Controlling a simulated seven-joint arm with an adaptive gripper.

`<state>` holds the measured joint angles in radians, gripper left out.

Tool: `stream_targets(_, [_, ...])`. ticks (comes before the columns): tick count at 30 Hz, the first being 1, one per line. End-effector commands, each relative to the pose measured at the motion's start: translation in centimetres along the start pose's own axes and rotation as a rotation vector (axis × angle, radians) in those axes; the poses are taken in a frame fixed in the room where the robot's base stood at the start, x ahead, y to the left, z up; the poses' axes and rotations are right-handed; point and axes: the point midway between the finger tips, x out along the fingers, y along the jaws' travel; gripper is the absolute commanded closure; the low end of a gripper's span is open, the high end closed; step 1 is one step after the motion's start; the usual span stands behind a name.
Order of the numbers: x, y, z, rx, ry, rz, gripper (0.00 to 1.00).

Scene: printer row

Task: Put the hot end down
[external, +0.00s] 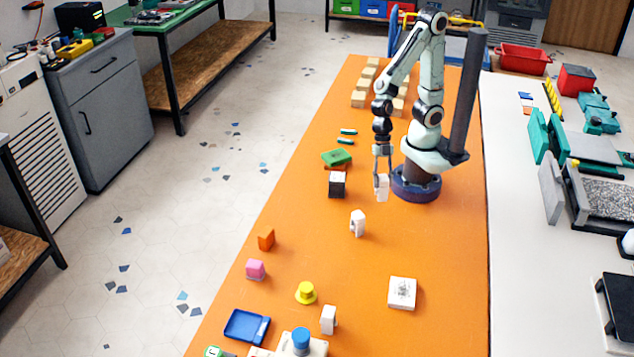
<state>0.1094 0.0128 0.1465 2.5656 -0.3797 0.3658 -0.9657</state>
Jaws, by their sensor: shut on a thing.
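My gripper (382,176) points down beside my base, over the orange table (440,250). It is shut on a small white block-like piece (382,190), apparently the hot end. The piece hangs roughly upright below the fingers, close to the tabletop; whether its bottom touches cannot be told. A similar white piece (358,223) stands on the table in front of it, to the lower left. Another white piece (328,320) stands near the front edge of the picture. Fine detail on these pieces is too small to make out.
A black-and-white cube (337,184) and a green block (336,157) lie left of my gripper. A flat white square (402,293), yellow knob (306,292), pink block (255,270) and blue tray (247,326) are farther forward. The table right of the standing white piece is clear.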

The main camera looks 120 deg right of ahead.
Motion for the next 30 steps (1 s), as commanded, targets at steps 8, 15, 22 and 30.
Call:
stream_targets(8, [2.3,3.2,-2.4,0.002,0.000,-0.004,1.00])
stream_targets(15, [7.5,7.5,-4.9,0.005,-0.001,-0.004,1.00])
stream_targets(22, [11.1,9.5,-5.5,0.005,0.000,0.001,1.00])
stream_targets(30, [14.2,10.1,-4.8,0.007,-0.001,0.000,1.00])
